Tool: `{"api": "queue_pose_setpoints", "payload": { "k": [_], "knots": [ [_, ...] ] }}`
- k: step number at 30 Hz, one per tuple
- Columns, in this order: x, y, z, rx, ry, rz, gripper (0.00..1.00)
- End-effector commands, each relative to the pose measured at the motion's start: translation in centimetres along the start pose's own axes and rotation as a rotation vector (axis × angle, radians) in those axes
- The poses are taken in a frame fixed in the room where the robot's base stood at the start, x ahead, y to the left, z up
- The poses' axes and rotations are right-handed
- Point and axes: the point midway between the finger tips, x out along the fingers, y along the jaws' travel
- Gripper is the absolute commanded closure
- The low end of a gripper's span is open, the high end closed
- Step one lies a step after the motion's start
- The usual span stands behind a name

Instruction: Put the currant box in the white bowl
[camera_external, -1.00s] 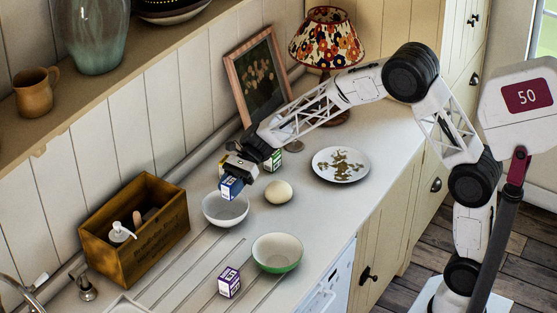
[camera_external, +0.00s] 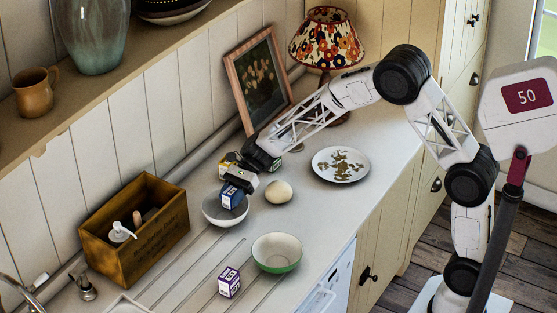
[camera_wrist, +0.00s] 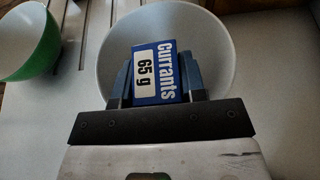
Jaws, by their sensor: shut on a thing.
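The currant box (camera_wrist: 155,73) is small and blue with a white "65 g" label. My gripper (camera_wrist: 157,85) is shut on it, with a finger on each side. In the external view the box (camera_external: 231,197) hangs from my gripper (camera_external: 238,183) over the white bowl (camera_external: 214,217). In the wrist view the white bowl (camera_wrist: 215,40) lies behind and around the box. The box appears over or just within the bowl's opening; whether it touches the inside I cannot tell. Part of the bowl is hidden by the box and gripper.
A green bowl (camera_external: 277,254) and a purple box (camera_external: 229,282) stand nearer the front. A pale round object (camera_external: 278,192) sits right of the white bowl. A plate (camera_external: 341,165) lies further right. A wooden crate (camera_external: 135,244) stands left. Other boxes sit behind the gripper, partly hidden.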

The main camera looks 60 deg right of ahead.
Motion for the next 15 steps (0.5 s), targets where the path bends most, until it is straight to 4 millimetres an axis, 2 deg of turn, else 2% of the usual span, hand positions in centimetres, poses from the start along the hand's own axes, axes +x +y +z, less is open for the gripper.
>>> {"api": "queue_pose_setpoints", "payload": {
  "k": [12,13,15],
  "knots": [
    [0.3,0.03,-0.68,0.001,0.0,0.001,0.86],
    [0.31,0.04,-0.7,0.001,0.0,0.001,0.59],
    [0.33,0.06,-0.73,0.002,0.001,0.001,0.48]
  ]
}}
